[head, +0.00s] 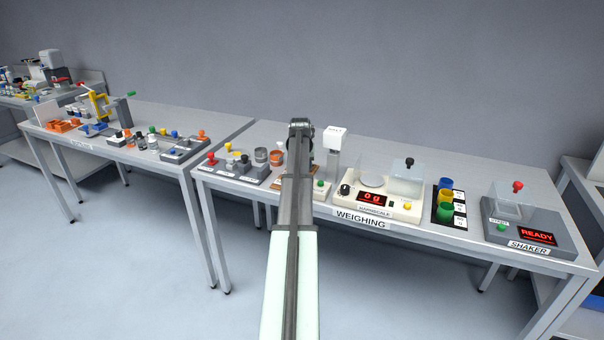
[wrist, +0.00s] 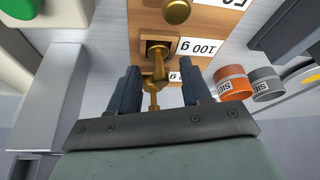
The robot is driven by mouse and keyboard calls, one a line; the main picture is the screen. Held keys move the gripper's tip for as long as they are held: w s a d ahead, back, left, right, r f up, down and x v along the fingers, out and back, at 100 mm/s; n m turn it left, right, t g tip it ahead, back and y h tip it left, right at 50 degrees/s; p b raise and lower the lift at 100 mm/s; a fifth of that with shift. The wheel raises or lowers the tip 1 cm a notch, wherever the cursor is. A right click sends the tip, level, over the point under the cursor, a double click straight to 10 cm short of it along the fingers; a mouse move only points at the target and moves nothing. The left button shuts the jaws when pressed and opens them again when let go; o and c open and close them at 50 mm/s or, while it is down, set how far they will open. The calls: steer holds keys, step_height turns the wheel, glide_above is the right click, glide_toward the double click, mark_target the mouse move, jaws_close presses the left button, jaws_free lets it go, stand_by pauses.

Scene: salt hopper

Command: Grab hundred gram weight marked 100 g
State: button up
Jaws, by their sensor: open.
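The brass weight (wrist: 157,64) beside the label "100 g" stands in a square recess of a wooden block (wrist: 136,22) in the wrist view. My gripper (wrist: 159,66) is open, with one dark finger on each side of this weight. I see no clear contact between fingers and weight. A larger brass weight (wrist: 177,11) is at the top of the block, and a smaller brass piece (wrist: 153,100) shows below, between the fingers. In the head view my arm hides most of the block and the weights.
An orange sieve cup (wrist: 233,83) and a grey one (wrist: 264,84) stand right of my fingers. A pale box with a green button (wrist: 18,7) is at the left. In the head view, the scale (head: 378,195) reads 0 g and the shaker (head: 528,222) reads READY.

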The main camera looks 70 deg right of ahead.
steer(key=shift+w+d+f, duration=0.1)
steer(key=shift+d+f, duration=0.1)
steer(key=shift+f, duration=0.4)
jaws_close()
